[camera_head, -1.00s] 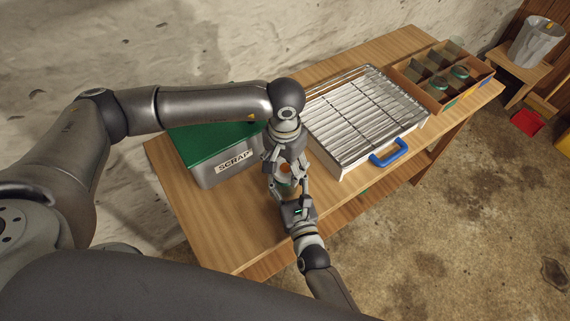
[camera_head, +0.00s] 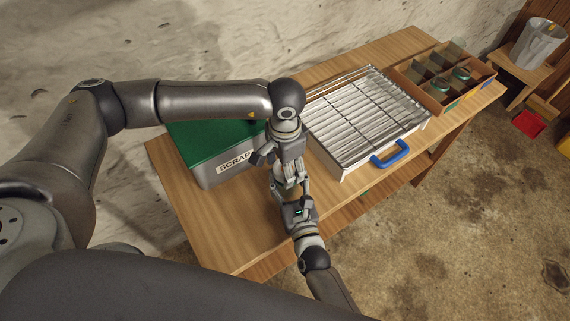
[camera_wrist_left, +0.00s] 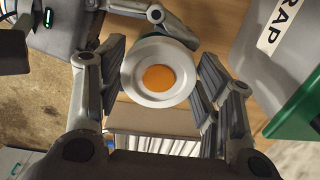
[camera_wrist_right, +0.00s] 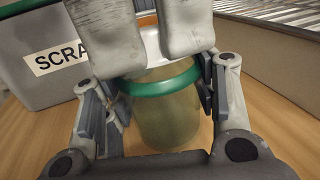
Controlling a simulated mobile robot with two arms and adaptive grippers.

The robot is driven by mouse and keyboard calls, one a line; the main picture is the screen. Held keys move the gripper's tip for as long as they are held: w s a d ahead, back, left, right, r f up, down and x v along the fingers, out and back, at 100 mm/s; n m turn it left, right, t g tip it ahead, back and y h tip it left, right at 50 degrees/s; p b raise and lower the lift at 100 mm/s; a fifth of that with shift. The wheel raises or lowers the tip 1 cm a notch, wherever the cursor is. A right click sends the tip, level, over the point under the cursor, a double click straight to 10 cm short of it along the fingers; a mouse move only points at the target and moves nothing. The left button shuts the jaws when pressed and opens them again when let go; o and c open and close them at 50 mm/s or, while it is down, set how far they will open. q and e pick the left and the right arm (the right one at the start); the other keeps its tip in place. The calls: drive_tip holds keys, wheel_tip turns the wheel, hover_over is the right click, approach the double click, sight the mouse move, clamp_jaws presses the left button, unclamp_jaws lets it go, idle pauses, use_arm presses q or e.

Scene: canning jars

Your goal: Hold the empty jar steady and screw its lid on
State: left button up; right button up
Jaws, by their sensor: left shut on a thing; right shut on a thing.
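A white lid with an orange centre (camera_wrist_left: 159,78) sits between the fingers of my left gripper (camera_head: 287,178), which is shut on its rim from above. The glass jar with a green band round its top (camera_wrist_right: 168,112) stands upright and looks empty. My right gripper (camera_head: 294,203) is shut on the jar from the side. In the right wrist view, the left gripper's fingers cover much of the lid (camera_wrist_right: 150,46), which is over the jar's mouth. I cannot tell how far it is seated. In the head view the grippers hide jar and lid.
A grey scrap bin with a green lid (camera_head: 214,147) stands close to the left of the grippers. A wire rack tray with a blue handle (camera_head: 355,150) is to the right. A divided wooden crate (camera_head: 407,75) with jars is at the far right. The table's front left (camera_head: 222,235) is clear.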

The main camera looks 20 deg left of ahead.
use_arm(q)
drive_tip(key=m, duration=0.3)
drive_tip(key=shift+w+d+r+m, duration=0.1)
drive_tip(key=shift+w+r+m, duration=0.15)
drive_tip(key=shift+m, duration=0.45)
drive_tip(key=shift+s+f, duration=0.1)
drive_tip(key=o, duration=1.2)
drive_tip(key=shift+f, duration=0.1)
